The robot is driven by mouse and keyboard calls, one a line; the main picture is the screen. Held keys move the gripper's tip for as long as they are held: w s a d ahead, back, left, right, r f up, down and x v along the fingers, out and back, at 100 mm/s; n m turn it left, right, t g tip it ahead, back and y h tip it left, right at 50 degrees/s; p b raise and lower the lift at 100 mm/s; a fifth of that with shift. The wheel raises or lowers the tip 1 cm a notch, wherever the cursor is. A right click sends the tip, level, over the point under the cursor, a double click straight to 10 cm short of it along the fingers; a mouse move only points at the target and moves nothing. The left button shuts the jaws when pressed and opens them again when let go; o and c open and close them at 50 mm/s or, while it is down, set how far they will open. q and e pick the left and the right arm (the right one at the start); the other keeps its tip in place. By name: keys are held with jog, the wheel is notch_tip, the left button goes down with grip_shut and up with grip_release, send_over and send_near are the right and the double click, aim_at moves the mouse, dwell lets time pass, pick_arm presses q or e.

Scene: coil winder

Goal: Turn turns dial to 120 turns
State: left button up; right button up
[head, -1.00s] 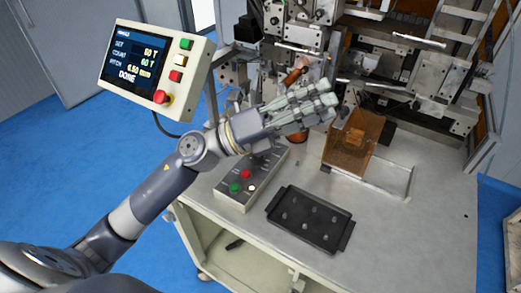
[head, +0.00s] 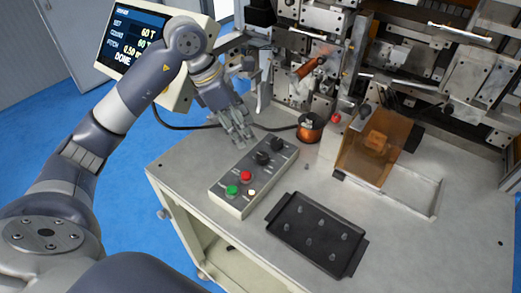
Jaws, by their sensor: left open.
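The grey control box (head: 224,199) lies on the table with two black dials, a nearer one (head: 263,158) and a farther one (head: 277,144). I cannot read which is the turns dial. The box also has red, green and white buttons. The display panel (head: 130,40) reads SET 60 T, a count of 60, pitch 0.50 and DONE; my left arm covers its right part. My left gripper (head: 238,137) is open and empty, pointing down, just left of the dials and apart from them. My right gripper is out of view.
A black tray (head: 350,262) with several small pieces lies right of the box. A copper coil spool (head: 310,127) and an orange-brown guard (head: 362,165) stand behind, before the winding machine (head: 340,70). A black cable (head: 180,128) runs behind the gripper. The table front right is clear.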

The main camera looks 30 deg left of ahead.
aim_at(261, 155)
pick_arm(q)
jog(key=p+x, duration=0.2)
jog(key=x, duration=0.6)
jog(key=shift+d+f, duration=0.3)
jog(key=shift+w+d+f, duration=0.15)
jog(key=shift+f, duration=0.45)
jog(key=c, duration=1.1)
